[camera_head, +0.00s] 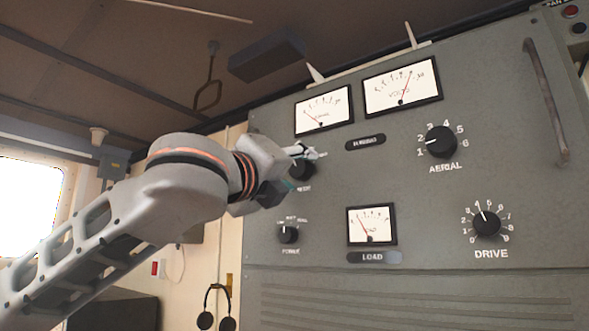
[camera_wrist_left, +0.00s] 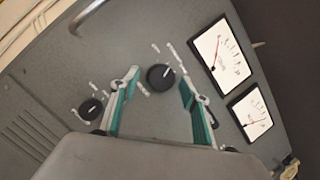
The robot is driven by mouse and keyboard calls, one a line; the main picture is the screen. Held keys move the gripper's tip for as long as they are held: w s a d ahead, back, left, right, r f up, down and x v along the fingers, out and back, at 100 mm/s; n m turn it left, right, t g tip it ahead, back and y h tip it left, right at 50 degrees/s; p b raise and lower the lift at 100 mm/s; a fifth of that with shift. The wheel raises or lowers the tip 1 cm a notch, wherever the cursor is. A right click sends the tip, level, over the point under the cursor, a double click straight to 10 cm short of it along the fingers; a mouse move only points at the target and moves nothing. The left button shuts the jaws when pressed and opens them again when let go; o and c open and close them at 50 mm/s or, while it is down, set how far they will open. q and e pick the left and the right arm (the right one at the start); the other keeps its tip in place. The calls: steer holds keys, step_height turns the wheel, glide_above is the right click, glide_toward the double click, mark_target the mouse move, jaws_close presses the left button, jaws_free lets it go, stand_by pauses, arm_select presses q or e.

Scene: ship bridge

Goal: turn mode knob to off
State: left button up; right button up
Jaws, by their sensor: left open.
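The mode knob (camera_head: 302,172) is a black round knob at the left of the grey panel in the head view, under the smaller upper meter. My left gripper (camera_head: 308,153) is in front of its upper part and hides much of it, so its pointer and label are hard to read. I cannot tell whether they touch. In the left wrist view the gripper (camera_wrist_left: 157,95) is open, its green-sided fingers apart with nothing held. The aerial knob (camera_wrist_left: 161,77) shows between and beyond them. My right gripper is in neither view.
The panel (camera_head: 400,200) carries a signal meter (camera_head: 324,110), a volts meter (camera_head: 402,86), a load meter (camera_head: 371,224), the aerial knob (camera_head: 441,142), a drive knob (camera_head: 487,222) and a smaller knob (camera_head: 288,234). A vertical handle (camera_head: 546,100) stands out at right. Headphones (camera_head: 216,307) hang at lower left.

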arm_select(q)
steer(key=c, duration=1.1)
steer(key=shift+n, duration=0.3)
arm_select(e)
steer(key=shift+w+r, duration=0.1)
arm_select(q)
steer(key=shift+s+d+n+y+b, duration=0.15)
steer(key=shift+n+y+b, duration=0.15)
steer(key=shift+n+y, duration=0.5)
steer(key=n+y, duration=0.1)
steer(key=n, duration=0.2)
steer(key=n+b, duration=0.1)
steer(key=n, duration=0.2)
steer(key=shift+r+y, duration=0.2)
steer(key=shift+y, duration=0.2)
steer(key=shift+n+g, duration=0.3)
steer(key=shift+n, duration=0.4)
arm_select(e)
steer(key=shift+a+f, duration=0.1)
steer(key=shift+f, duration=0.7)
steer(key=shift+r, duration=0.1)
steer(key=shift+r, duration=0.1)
